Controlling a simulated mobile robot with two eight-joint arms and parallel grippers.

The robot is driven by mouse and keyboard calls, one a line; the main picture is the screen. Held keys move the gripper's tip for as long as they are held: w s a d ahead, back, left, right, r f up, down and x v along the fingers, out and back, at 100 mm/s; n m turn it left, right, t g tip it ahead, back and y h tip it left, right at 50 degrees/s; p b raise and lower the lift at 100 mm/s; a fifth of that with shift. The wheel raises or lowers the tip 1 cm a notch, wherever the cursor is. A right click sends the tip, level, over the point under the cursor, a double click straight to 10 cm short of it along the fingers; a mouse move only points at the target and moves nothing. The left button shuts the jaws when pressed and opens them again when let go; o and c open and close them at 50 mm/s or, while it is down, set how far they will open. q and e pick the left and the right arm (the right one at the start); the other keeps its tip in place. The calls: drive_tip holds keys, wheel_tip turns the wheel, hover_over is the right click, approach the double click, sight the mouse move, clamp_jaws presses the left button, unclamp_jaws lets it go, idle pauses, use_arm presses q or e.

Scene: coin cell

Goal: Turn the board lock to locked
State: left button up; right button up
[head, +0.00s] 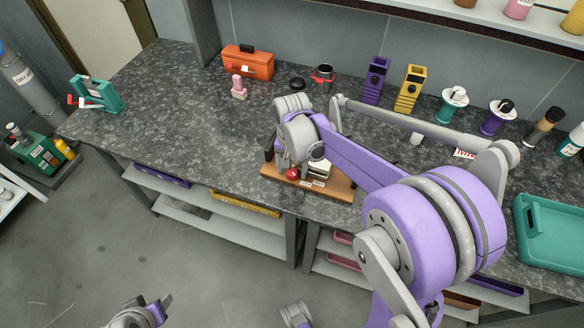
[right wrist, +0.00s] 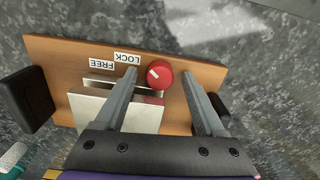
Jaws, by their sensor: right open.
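The wooden lock board (head: 335,187) lies on the dark speckled counter, partly hidden by my right arm in the head view. In the right wrist view the board (right wrist: 70,50) carries a round red knob (right wrist: 159,75) with a short white mark pointing toward the upper left. A LOCK label (right wrist: 127,58) and a FREE label (right wrist: 103,64) are beside the knob. My right gripper (right wrist: 160,73) is open, with one finger on each side of the knob and visible gaps. Part of my left arm's end (head: 140,313) shows at the bottom left of the head view, its jaws unclear.
A metal plate (right wrist: 130,110) sits on the board beside the knob, and a black block (right wrist: 27,100) is at the board's end. An orange toolbox (head: 248,63) and purple (head: 375,80) and yellow (head: 410,88) holders stand behind. The counter's left part is mostly clear.

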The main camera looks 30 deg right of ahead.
sight(292, 171)
clamp_jaws()
drive_tip(key=m, duration=0.4)
drive_tip(key=shift+m, duration=0.3)
idle(0.3)
unclamp_jaws()
drive_tip(key=shift+r, duration=0.1)
wheel_tip(292, 171, up, 11)
drive_tip(key=shift+p, duration=0.45)
idle(0.3)
